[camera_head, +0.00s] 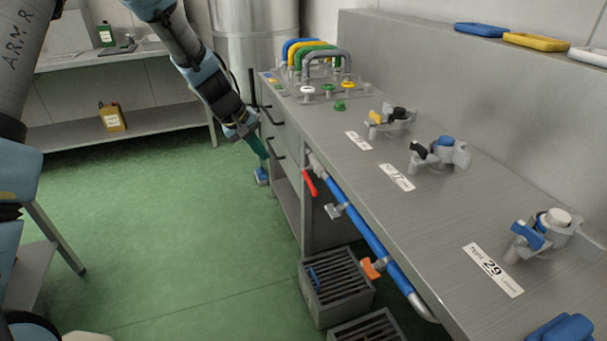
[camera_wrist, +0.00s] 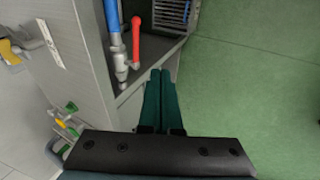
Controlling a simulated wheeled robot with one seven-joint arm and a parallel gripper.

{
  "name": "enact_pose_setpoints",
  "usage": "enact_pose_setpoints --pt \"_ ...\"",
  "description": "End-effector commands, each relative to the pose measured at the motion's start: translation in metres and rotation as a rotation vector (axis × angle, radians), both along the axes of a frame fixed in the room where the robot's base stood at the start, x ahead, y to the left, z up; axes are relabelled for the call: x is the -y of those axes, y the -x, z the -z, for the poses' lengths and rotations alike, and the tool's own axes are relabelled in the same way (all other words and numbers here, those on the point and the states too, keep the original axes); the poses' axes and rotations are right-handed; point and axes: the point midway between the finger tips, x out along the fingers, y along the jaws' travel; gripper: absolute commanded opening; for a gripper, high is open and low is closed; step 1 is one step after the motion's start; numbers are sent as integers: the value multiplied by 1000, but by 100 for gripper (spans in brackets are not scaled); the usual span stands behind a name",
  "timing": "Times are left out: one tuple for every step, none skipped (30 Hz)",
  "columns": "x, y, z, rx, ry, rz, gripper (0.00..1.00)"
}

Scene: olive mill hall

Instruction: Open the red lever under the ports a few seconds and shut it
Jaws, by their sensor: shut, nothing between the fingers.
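The red lever (camera_head: 309,183) sits on the pipe under the front edge of the steel bench, at the pipe's far end, and hangs downward at a slant. In the wrist view the red lever (camera_wrist: 136,40) lies roughly alongside the blue pipe (camera_wrist: 113,22), just ahead and left of the fingers. The ports (camera_head: 440,150) stand in a row on the bench top, with labels in front.
Grated crates (camera_head: 336,287) stand on the floor below the pipe. A grey handle (camera_head: 333,211) and an orange handle (camera_head: 372,268) sit farther along it. Dark drawer handles (camera_head: 275,148) stick out near my gripper. The green floor (camera_head: 180,225) is open to the left.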

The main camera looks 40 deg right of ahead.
Motion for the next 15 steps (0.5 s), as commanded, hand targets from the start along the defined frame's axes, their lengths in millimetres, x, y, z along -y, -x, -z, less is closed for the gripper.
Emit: enact_pose_setpoints --pt "23 11 4 -14 16 15 0" --pt "32 15 5 -19 27 21 0" --pt "42 19 8 -26 35 24 0" --pt "48 22 9 -28 41 27 0" --pt "52 24 10 -31 45 29 0" --pt "56 26 12 -34 48 30 0" --pt "59 26 14 -35 49 30 0" --pt "60 27 16 -35 50 31 0" --pt "62 27 19 -36 50 31 0" --pt "64 28 23 -36 49 31 0" --pt "66 28 26 -36 49 30 0" --pt "69 29 32 -37 49 30 0" --pt "71 29 36 -37 49 30 0" --pt "74 30 40 -37 49 31 0" --pt "77 30 47 -37 48 30 0"
